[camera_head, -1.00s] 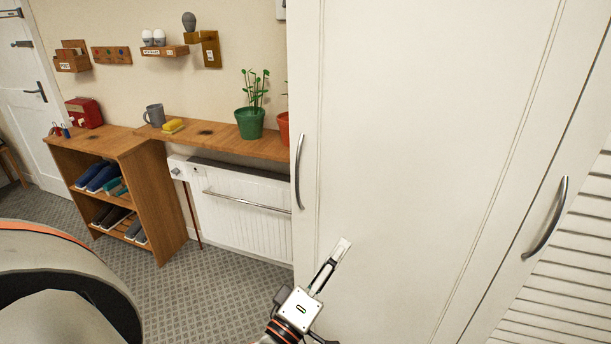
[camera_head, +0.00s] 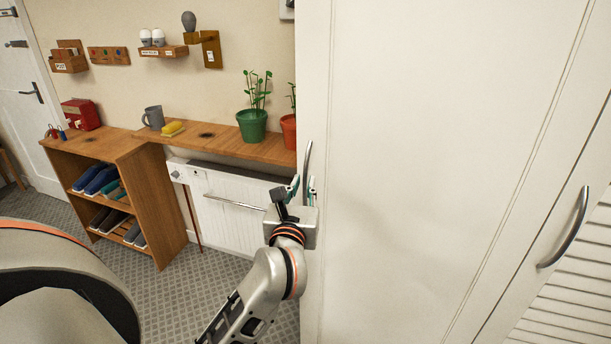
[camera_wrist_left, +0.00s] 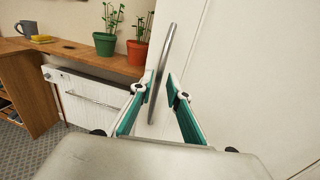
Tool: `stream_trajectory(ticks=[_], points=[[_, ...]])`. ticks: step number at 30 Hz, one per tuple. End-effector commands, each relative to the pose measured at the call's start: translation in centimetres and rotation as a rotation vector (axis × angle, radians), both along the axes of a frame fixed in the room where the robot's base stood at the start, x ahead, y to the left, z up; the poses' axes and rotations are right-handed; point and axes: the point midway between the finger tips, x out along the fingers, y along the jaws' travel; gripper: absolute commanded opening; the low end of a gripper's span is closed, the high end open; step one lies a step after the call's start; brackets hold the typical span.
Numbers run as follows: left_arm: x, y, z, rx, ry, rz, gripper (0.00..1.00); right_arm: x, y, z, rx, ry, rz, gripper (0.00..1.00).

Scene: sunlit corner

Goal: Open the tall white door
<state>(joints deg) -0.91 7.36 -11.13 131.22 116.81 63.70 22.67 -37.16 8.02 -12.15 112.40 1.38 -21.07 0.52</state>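The tall white door (camera_head: 420,150) fills the right half of the head view and appears closed. Its curved metal handle (camera_head: 307,160) stands upright near the door's left edge. My left gripper (camera_head: 304,188) is at the lower part of this handle and partly hides it. In the left wrist view, the gripper (camera_wrist_left: 160,82) is open, with teal-lined fingers on either side of the handle (camera_wrist_left: 166,50). A gap shows between the fingers and the bar. My right gripper is not in view.
A second metal handle (camera_head: 568,230) is on the panel at the right. Left of the door are a radiator (camera_head: 235,210), a wooden shelf (camera_head: 225,142) with a green pot (camera_head: 251,126), and a shoe rack (camera_head: 155,200). Grey carpet (camera_head: 190,300) lies clear below.

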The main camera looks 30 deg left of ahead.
Motion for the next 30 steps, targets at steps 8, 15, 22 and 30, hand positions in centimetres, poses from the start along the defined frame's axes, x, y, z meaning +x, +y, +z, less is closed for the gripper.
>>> stream_trajectory(ticks=[8,15,22,30], points=[[3.0,1.4,0.1,0.002,0.000,0.001,0.17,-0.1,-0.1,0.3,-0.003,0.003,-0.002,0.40],[3.5,1.7,0.0,0.002,0.000,0.001,0.17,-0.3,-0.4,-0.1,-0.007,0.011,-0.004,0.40],[3.5,1.7,0.0,0.002,0.000,0.001,0.00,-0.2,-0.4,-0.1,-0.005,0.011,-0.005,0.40],[3.5,1.5,0.0,0.002,0.000,0.002,0.00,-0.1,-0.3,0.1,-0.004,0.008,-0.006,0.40]])
